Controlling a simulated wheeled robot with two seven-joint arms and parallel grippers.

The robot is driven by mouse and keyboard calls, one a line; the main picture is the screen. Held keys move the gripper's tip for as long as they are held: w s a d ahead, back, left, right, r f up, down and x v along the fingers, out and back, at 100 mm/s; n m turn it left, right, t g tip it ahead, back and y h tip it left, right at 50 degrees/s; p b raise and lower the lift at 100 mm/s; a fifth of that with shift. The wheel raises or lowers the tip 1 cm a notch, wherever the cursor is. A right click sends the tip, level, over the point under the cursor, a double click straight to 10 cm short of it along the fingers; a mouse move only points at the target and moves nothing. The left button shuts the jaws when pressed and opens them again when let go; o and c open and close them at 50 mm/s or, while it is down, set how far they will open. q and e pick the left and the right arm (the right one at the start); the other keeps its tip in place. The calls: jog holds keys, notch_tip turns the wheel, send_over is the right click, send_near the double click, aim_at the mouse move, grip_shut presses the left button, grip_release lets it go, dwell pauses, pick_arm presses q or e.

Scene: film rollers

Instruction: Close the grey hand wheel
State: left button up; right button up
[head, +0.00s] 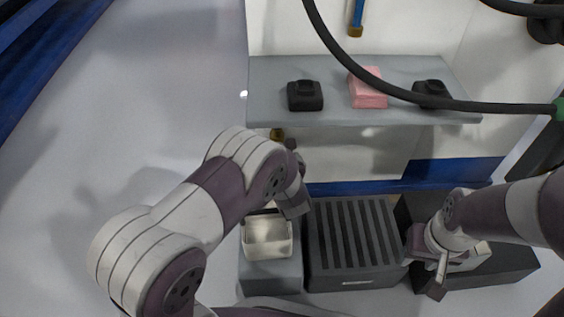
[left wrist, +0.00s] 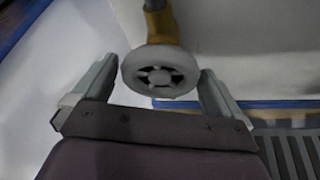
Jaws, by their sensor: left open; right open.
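The grey hand wheel (left wrist: 157,77) is a round, pale wheel with dark gaps around its hub, on a yellow valve body (left wrist: 161,24) in the left wrist view. My left gripper (left wrist: 158,68) is open, one finger on each side of the wheel, with a gap visible on both sides. I cannot tell how deep the wheel sits between the fingers. In the head view my left gripper (head: 293,203) is partly hidden by its own arm, and the wheel cannot be made out there. My right gripper (head: 438,272) is open and empty at the lower right, away from the wheel.
A grey shelf (head: 350,113) holds two black devices (head: 305,97) (head: 432,90) and a pink block (head: 367,90). Below are a white bin (head: 268,252) and a dark slatted box (head: 352,245). A black hose (head: 415,98) hangs across the shelf. Open floor lies left.

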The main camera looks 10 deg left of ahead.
pick_arm(q)
jog(key=v, duration=0.9)
jog(key=shift+a, duration=0.1)
